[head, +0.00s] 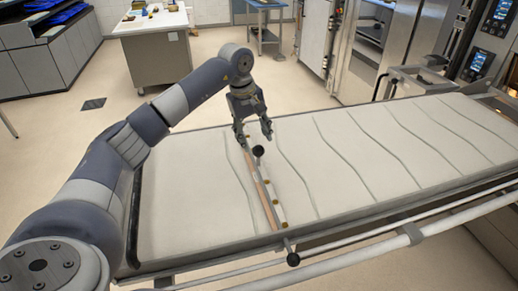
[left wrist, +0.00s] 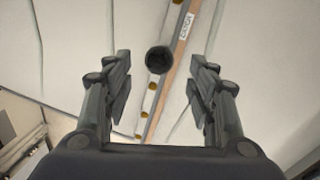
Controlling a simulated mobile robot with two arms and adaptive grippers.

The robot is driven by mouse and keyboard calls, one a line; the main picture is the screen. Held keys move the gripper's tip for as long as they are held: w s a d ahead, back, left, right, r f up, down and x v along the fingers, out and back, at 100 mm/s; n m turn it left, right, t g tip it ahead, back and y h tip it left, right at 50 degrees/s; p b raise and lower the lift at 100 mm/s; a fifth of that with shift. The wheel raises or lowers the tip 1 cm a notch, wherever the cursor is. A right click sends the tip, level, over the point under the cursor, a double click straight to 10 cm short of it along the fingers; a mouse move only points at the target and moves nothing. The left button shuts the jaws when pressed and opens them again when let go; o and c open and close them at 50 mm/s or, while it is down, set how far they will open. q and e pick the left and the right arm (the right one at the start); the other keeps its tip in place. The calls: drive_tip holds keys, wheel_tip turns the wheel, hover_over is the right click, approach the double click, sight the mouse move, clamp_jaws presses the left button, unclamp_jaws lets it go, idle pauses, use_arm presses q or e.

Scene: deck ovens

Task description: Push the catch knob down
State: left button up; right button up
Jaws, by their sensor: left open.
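A black ball knob (head: 258,151) stands on a narrow wood and metal bar (head: 265,190) that lies across the cloth-covered loader. A second black knob (head: 293,259) is at the front end of that bar, by the front rail. I cannot tell by a label which one is the catch knob. My left gripper (head: 254,132) is open and empty, pointing down over the far knob. In the left wrist view this knob (left wrist: 158,60) lies between the two spread fingers, touching neither. Its stem is hidden below the ball. My right gripper is not in view.
The pale cloth deck (head: 380,150) with wavy seams stretches right toward the ovens. A metal front rail (head: 360,246) runs along its near edge. A work table (head: 155,50) stands behind, with open floor between.

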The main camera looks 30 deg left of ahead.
sight(257, 147)
use_arm(q)
drive_tip(key=f, duration=0.1)
drive_tip(key=f+p, duration=0.1)
drive_tip(key=f, duration=0.1)
drive_tip(key=w+f, duration=0.1)
drive_tip(key=f, duration=0.1)
drive_tip(key=shift+d+f+p, duration=0.25)
drive_tip(key=shift+d+p, duration=0.05)
drive_tip(key=shift+p, duration=0.1)
drive_tip(key=shift+f, duration=0.55)
drive_tip(key=shift+w, duration=0.1)
